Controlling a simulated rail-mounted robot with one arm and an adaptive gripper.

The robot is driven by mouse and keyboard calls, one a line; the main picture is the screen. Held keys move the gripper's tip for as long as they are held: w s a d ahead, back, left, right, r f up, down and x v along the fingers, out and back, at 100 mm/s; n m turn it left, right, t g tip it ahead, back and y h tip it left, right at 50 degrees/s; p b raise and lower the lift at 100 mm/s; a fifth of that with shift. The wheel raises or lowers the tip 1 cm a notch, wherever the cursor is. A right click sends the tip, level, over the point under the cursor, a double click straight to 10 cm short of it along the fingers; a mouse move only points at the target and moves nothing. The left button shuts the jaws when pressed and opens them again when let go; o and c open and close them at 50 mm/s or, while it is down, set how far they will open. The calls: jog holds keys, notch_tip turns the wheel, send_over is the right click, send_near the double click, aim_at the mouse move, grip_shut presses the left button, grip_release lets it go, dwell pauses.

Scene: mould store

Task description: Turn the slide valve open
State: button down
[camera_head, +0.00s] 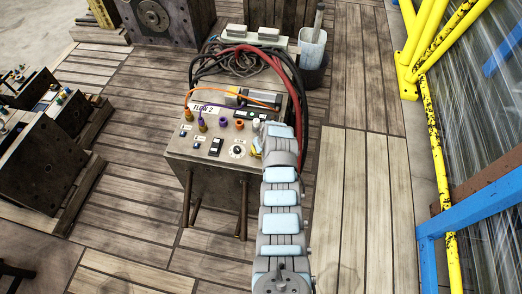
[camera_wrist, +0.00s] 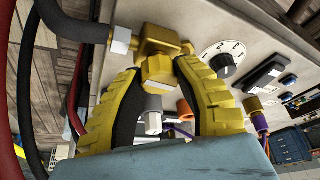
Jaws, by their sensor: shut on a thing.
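In the wrist view my gripper (camera_wrist: 158,70) has its two yellow-and-black fingers closed on either side of a brass fitting (camera_wrist: 162,42), at its hexagonal lower part. I take this fitting to be the slide valve; its open or closed position cannot be told. A white collar and dark hose join its left side. A grey-white cylinder (camera_wrist: 153,115) shows between the fingers. The fitting sits by the pale panel of a box (camera_head: 228,185) labelled FLOW 2.
A numbered dial (camera_wrist: 225,62) and orange and purple connectors are close right of the fingers. Dark and red hoses (camera_head: 270,52) run behind the box. Mould blocks (camera_head: 45,160) stand left; yellow railing (camera_head: 425,45) and a blue frame (camera_head: 475,208) stand right. Wooden floor between is clear.

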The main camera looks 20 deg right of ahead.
jog(key=shift+f+n+b, duration=0.15)
jog(key=shift+n+b, duration=0.3)
jog(key=shift+n, duration=0.15)
jog(key=shift+y, duration=0.3)
jog(key=c, duration=0.7)
grip_release()
jog(key=shift+r, duration=0.25)
jog(key=shift+v, duration=5.9)
